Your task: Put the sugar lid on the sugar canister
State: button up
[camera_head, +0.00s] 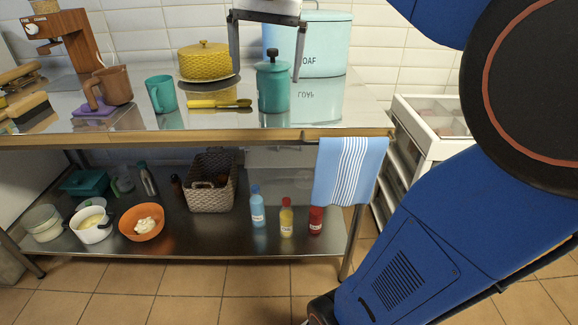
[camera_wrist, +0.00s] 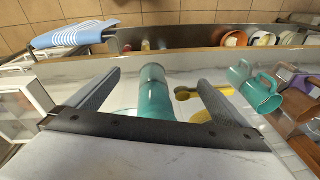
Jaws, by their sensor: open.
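A teal canister (camera_head: 273,92) stands upright near the front edge of the steel table. A teal lid (camera_head: 272,66) with a dark knob sits on its top and looks level. No sugar label is readable on it. My gripper (camera_head: 268,77) is open above the table, pointing down, with one finger to each side of the lid. Both fingers look clear of it. In the wrist view the canister (camera_wrist: 154,90) shows between the spread fingers of my gripper (camera_wrist: 160,76). The knob is hidden there.
A pale LOAF bin (camera_head: 325,50) stands close behind. A striped towel (camera_head: 347,170) hangs over the front edge.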

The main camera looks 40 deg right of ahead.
jog(key=s+a+f+n+t, duration=0.1)
jog(key=s+a+f+n, duration=0.1)
jog(key=s+f, duration=0.4)
jog(key=s+a+f+n, duration=0.2)
jog(key=s+f+n, duration=0.2)
jog(key=f, duration=0.7)
jog(key=s+a+f+n+t, duration=0.1)
jog(key=s+a+f+n, duration=0.1)
jog(key=s+f, duration=0.6)
jog(key=shift+s+a+f+n+t, duration=0.15)
jog(key=shift+a+f+n+t, duration=0.15)
jog(key=shift+f+n, duration=0.3)
